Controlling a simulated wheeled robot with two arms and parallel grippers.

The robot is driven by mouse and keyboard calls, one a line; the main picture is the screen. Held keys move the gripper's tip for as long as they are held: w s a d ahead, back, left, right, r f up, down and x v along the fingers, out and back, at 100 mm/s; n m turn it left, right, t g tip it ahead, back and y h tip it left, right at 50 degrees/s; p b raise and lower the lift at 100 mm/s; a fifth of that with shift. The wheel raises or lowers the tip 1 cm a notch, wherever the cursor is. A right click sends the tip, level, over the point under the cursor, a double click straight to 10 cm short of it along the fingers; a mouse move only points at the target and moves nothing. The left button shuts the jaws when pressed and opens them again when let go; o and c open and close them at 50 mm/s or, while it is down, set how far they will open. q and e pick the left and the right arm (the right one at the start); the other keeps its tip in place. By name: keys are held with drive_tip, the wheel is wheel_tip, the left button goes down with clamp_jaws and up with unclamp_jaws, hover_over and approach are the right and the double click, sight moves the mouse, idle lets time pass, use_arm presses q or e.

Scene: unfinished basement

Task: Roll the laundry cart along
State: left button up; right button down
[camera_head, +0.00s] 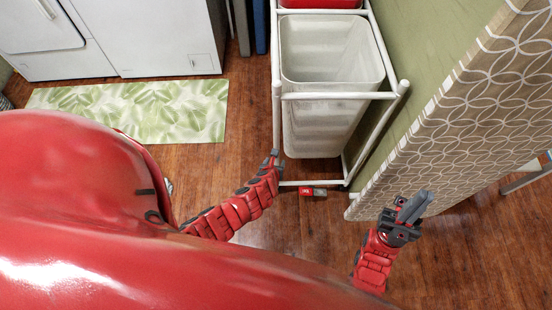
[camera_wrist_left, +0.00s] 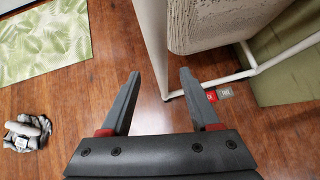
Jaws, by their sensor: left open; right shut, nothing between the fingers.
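The laundry cart (camera_head: 338,96) has a white tube frame with a white basket (camera_head: 325,50) at the near end and a red basket (camera_head: 320,3) behind it. My left gripper (camera_head: 274,156) is at the cart's near left corner post. In the left wrist view the left gripper (camera_wrist_left: 158,80) is open, and the white post (camera_wrist_left: 151,40) comes down in line with the gap between its fingertips. I cannot tell whether they touch it. My right gripper (camera_head: 412,209) is shut and empty, right of the cart, in front of a patterned partition.
The patterned partition (camera_head: 465,95) stands close along the cart's right. A small red and grey item (camera_head: 313,191) lies by the cart's near bottom bar. A green leaf rug (camera_head: 130,108) and white appliances (camera_head: 165,35) are at left. A crumpled grey thing (camera_wrist_left: 27,132) lies on the floor.

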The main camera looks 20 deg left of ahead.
use_arm(q)
drive_tip(key=v, duration=1.2)
drive_tip(key=shift+d+p, duration=0.15)
drive_tip(key=shift+p, duration=0.3)
drive_tip(key=shift+s+r, duration=0.1)
